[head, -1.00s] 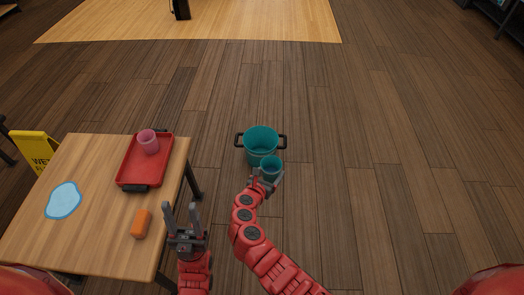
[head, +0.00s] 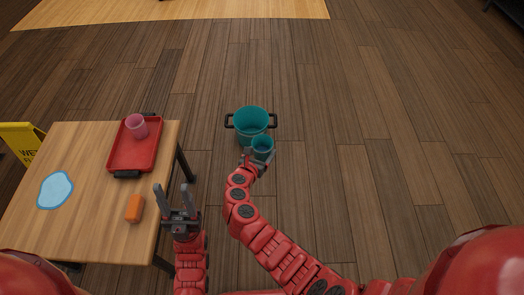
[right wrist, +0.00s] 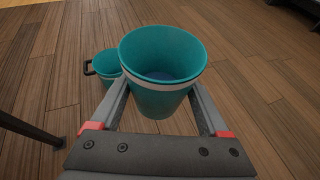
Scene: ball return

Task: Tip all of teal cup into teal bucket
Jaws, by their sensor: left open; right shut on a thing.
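The teal cup (head: 262,150) is held upright in my right gripper (head: 259,159), just in front of the teal bucket. In the right wrist view the cup (right wrist: 161,100) has a white band, sits between the two fingers, and has something bluish at its bottom. The teal bucket (head: 251,123) stands on the floor with dark handles on its sides. It also shows in the right wrist view (right wrist: 107,64), behind and left of the cup and partly hidden by it. My left gripper (head: 175,201) is open and empty beside the table's right edge.
A wooden table (head: 85,225) stands at the left, with a red tray (head: 135,158) holding a pink cup (head: 137,126). An orange block (head: 134,208) and a light-blue patch (head: 55,189) lie on it. A yellow sign (head: 20,143) is behind. The floor right of the bucket is clear.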

